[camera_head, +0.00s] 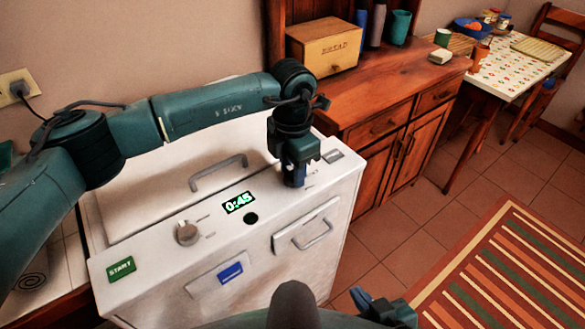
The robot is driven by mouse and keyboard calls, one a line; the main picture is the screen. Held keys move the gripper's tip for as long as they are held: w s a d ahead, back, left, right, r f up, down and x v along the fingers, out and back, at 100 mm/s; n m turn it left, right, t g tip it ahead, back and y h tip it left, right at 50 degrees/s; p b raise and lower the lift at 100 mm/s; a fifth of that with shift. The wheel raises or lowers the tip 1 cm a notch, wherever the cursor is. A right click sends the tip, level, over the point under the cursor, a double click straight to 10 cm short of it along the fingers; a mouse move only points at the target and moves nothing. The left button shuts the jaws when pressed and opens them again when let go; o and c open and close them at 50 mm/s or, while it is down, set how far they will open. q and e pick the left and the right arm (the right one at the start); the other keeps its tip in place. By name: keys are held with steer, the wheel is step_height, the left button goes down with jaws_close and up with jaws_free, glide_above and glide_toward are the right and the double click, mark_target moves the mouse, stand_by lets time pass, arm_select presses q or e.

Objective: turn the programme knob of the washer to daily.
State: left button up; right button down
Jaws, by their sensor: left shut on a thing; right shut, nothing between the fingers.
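The white washer (130,262) stands in front of me with its controls on the top. My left gripper (294,180) points down at the right part of the panel and is shut on what appears to be the programme knob, which its fingers hide. The knob's setting and the daily mark cannot be read. Another round grey knob (186,232) stands free at the left of the panel. The display (239,202) reads 0:45 in green. My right gripper (383,306) is shut and empty at the bottom, in front of the washer and away from it.
A green START button (121,269) and a blue button (230,272) are on the washer. Its lid handle (217,170) and front handle (310,233) stick out. A wooden cabinet (385,125) stands close on the right. The tiled floor (425,215) beyond is clear, with a striped rug (510,270).

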arm_select(q)
steer(key=shift+f+m+b, duration=0.2)
steer(key=shift+m+b, duration=0.7)
steer(key=shift+b, duration=0.2)
steer(key=m+b, duration=0.2)
steer(key=shift+m, duration=0.4)
steer(key=m+b, duration=0.2)
steer(key=shift+m, duration=0.3)
steer(key=m+b, duration=0.1)
steer(key=m, duration=0.1)
steer(key=shift+r+m+b, duration=0.1)
steer(key=shift+m+b, duration=0.2)
steer(key=shift+m, duration=0.1)
steer(key=m+b, duration=0.1)
steer(key=m, duration=0.2)
steer(key=shift+m, duration=0.3)
steer(key=m+b, duration=0.1)
steer(key=m, duration=0.2)
steer(key=shift+r, duration=0.1)
steer(key=shift+m, duration=1.2)
arm_select(e)
steer(key=shift+f+m+t+y, duration=0.15)
steer(key=shift+f+m+t, duration=0.2)
steer(key=shift+f, duration=0.55)
steer(key=shift+f+m+t+y, duration=0.15)
steer(key=shift+f+m+t, duration=0.2)
steer(key=shift+f, duration=0.5)
